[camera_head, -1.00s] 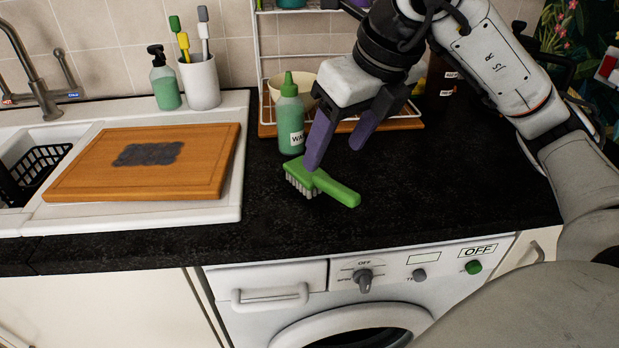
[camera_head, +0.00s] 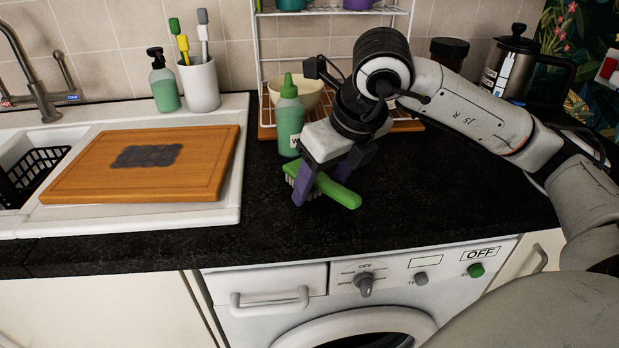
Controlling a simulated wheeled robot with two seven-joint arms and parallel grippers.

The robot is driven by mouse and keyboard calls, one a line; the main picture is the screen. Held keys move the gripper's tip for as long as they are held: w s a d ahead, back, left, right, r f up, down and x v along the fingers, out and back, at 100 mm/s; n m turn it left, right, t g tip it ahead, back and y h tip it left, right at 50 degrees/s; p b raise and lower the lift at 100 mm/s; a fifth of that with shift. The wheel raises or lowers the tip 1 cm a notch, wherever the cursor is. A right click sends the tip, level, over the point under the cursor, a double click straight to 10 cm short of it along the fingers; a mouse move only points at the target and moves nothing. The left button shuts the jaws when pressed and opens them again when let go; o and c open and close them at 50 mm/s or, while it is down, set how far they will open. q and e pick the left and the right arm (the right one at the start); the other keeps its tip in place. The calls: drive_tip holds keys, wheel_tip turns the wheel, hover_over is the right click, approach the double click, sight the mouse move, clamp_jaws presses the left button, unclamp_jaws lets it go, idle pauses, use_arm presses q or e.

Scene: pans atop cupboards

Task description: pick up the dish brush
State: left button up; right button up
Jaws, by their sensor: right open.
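The green dish brush (camera_head: 339,192) lies on the black worktop (camera_head: 420,200), bristles down at its left end and handle pointing to the lower right. My right gripper (camera_head: 318,192) is lowered over the brush from above. Its purple fingers are open, one in front of the brush and the other behind it, partly hidden. The brush's middle is partly covered by the near finger. I cannot tell whether the fingers touch it. My left gripper is not in view.
A green washing-up bottle (camera_head: 290,122) stands just behind the gripper. A wire rack (camera_head: 265,75) with a bowl (camera_head: 305,92) is behind it. A wooden board (camera_head: 80,180) lies by the sink at left. A cafetiere (camera_head: 508,62) stands at back right. The front-right worktop is clear.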

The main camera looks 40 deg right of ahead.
sight(324, 179)
drive_tip(key=c, duration=1.4)
drive_tip(key=shift+o, duration=0.2)
drive_tip(key=shift+r, duration=0.15)
wheel_tip(324, 179, up, 10)
drive_tip(key=shift+f+p, duration=0.1)
drive_tip(key=shift+p, duration=0.7)
drive_tip(key=o, duration=0.5)
drive_tip(key=c, duration=0.5)
drive_tip(key=shift+s+f, duration=0.1)
